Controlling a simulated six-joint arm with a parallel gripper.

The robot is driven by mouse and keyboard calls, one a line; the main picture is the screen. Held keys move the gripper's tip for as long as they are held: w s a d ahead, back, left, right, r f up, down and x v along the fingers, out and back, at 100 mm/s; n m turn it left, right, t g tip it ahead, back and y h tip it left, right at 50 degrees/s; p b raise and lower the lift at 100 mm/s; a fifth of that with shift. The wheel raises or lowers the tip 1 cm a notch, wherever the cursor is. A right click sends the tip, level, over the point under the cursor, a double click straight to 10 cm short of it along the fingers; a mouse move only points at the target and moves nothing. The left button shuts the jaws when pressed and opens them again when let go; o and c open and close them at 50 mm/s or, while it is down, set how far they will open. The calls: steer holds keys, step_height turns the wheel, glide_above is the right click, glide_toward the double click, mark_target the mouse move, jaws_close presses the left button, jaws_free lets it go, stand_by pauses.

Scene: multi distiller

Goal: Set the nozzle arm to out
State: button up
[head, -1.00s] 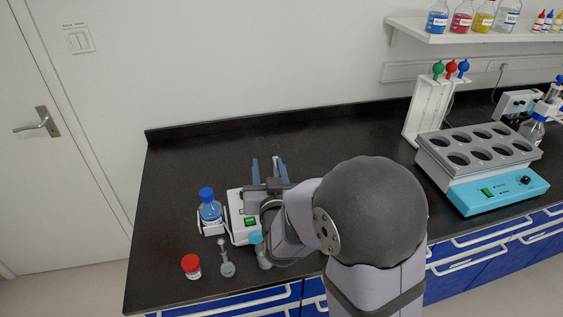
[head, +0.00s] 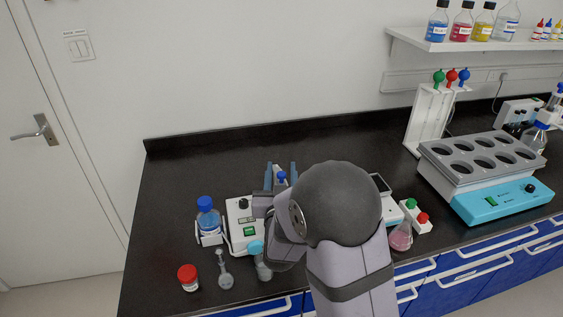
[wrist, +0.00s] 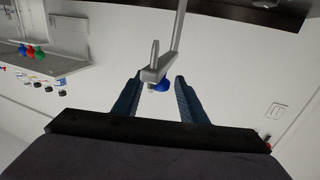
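The grey nozzle arm (wrist: 172,50) shows in the wrist view as a thin bar ending in a small bracket with an upright pin and a blue part (wrist: 161,85). My gripper (wrist: 159,78) is open, its two blue fingers on either side of the bracket end. Whether either finger touches it, I cannot tell. In the head view my gripper (head: 281,170) has its fingers spread, with a small blue-topped piece (head: 282,177) between them. The white device with a green switch (head: 243,225) stands just left of my gripper. My arm hides much of its right side.
A blue-capped bottle (head: 208,219) stands left of the device. A red-capped jar (head: 189,279) and a small flask (head: 225,279) are in front. A pink flask (head: 400,237) and a cyan heating block (head: 500,205) are to the right.

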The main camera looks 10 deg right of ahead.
steer(key=shift+p+x, duration=0.4)
steer(key=shift+x, duration=1.2)
steer(key=shift+c, duration=0.5)
jaws_close()
